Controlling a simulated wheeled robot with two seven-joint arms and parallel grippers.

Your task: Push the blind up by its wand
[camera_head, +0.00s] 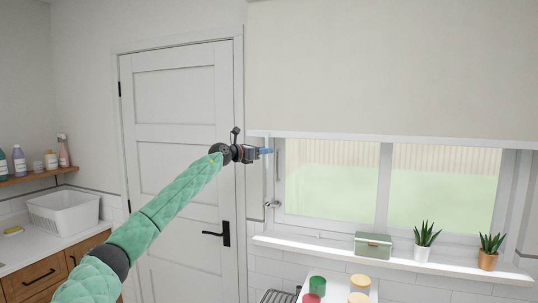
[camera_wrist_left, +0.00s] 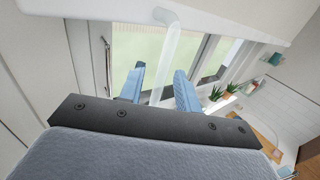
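The cream roller blind (camera_head: 390,70) hangs over the upper part of the window, its pale bottom rail (camera_head: 400,141) above the lower panes. A thin pale wand (camera_head: 267,182) hangs from the rail near its left end; in the left wrist view the wand (camera_wrist_left: 168,50) runs down from the rail between my fingers. My left gripper (camera_head: 266,151) is just under the rail's left end. In the left wrist view its blue fingers (camera_wrist_left: 160,88) stand apart, one on each side of the wand, with gaps showing. My right gripper is not in view.
A closed white door (camera_head: 180,140) is behind my left arm. On the window sill (camera_head: 330,249) stand a green box (camera_head: 373,245) and two potted plants (camera_head: 424,240) (camera_head: 488,251). Several coloured jars (camera_head: 317,285) are below. A white basket (camera_head: 65,212) sits on the left counter.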

